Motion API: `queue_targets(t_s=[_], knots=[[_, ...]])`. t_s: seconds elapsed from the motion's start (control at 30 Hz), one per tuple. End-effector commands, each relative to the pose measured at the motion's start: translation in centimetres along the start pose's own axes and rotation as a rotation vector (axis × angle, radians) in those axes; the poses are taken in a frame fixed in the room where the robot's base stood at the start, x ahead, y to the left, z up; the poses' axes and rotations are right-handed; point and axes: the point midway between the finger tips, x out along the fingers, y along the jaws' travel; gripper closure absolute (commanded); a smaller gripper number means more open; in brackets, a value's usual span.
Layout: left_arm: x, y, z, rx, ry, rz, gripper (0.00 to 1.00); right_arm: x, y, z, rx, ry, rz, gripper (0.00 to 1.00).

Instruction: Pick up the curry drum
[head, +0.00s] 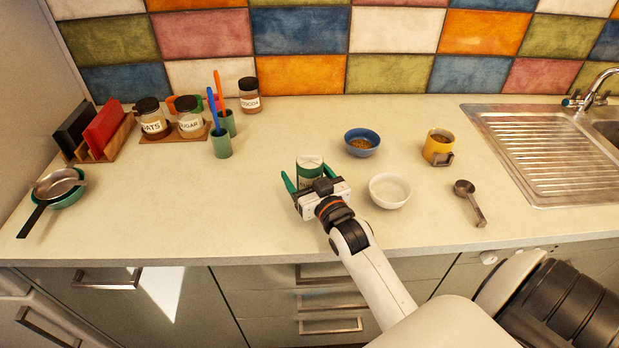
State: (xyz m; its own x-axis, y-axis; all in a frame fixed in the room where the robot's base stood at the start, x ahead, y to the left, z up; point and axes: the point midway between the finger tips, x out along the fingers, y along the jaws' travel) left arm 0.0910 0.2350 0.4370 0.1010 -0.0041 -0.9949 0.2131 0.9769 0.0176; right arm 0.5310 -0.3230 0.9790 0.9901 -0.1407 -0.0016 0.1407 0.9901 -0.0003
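The fingers look spread, with a small gap at the left finger, so the gripper appears open around the drum. The gripper's body hides the drum's lower front. My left gripper is not in view.
A white bowl (390,191) stands close right of my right gripper, with a blue bowl (362,142) behind. A yellow mug (438,147), a metal scoop (470,202) and the sink are further right. Labelled jars (151,118) and green cups (221,143) stand back left.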

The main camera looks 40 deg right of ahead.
Motion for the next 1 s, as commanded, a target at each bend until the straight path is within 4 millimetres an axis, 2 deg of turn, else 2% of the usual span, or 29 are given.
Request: queue_targets(t_s=[0.17, 0.4, 0.5, 0.77, 0.87, 1.0], knots=[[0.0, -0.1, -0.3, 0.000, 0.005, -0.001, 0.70, 0.0, 0.0, 0.0, 0.000, 0.000, 0.000, 0.23], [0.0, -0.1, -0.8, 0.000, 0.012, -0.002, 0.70, 0.0, 0.0, -0.1, 0.000, 0.000, 0.000, 0.62], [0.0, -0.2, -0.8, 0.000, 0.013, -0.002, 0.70, 0.0, 0.0, 0.0, 0.000, -0.001, 0.001, 0.74], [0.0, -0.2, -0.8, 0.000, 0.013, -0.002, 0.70, 0.0, 0.0, 0.5, 0.000, -0.003, 0.001, 0.75], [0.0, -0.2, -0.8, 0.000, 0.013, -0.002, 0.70, 0.0, 0.0, 1.8, 0.000, -0.007, 0.001, 0.75], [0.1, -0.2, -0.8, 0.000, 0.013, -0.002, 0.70, 0.0, 0.0, 4.8, -0.002, -0.009, 0.001, 0.75]])
